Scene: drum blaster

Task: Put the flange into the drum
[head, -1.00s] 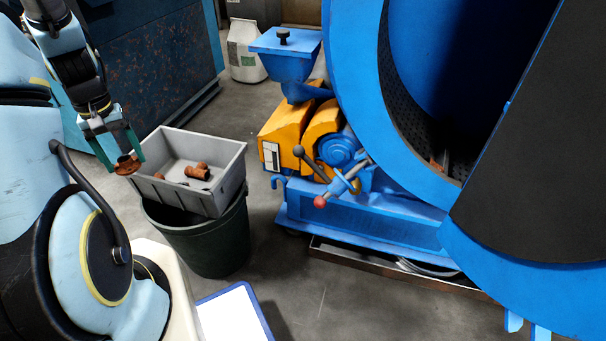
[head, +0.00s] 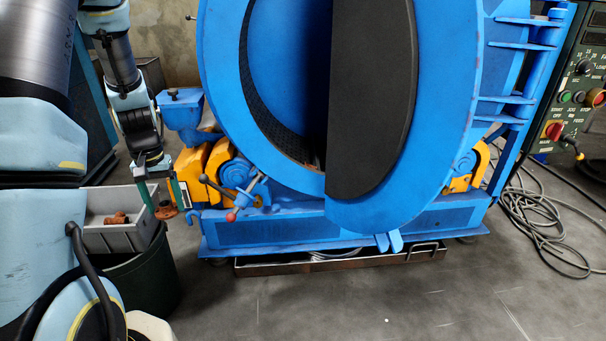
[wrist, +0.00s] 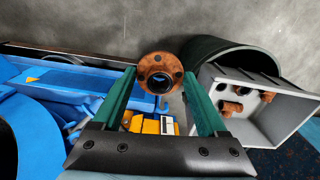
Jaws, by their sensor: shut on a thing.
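The flange (wrist: 160,73) is a round rust-brown piece with a central bore and bolt holes. In the wrist view it sits between the green fingertips of my gripper (wrist: 161,80), which is shut on it. In the head view my gripper (head: 164,206) holds the flange (head: 166,211) in the air, right of the grey bin and in front of the machine's yellow part. The big blue drum (head: 222,90) stands to the right of my gripper. A dark door panel (head: 370,90) covers part of its round mouth; the opening shows on the left side. The drum's inside is mostly hidden.
A control panel (head: 580,100) and cables (head: 545,220) are at right. Front floor is clear.

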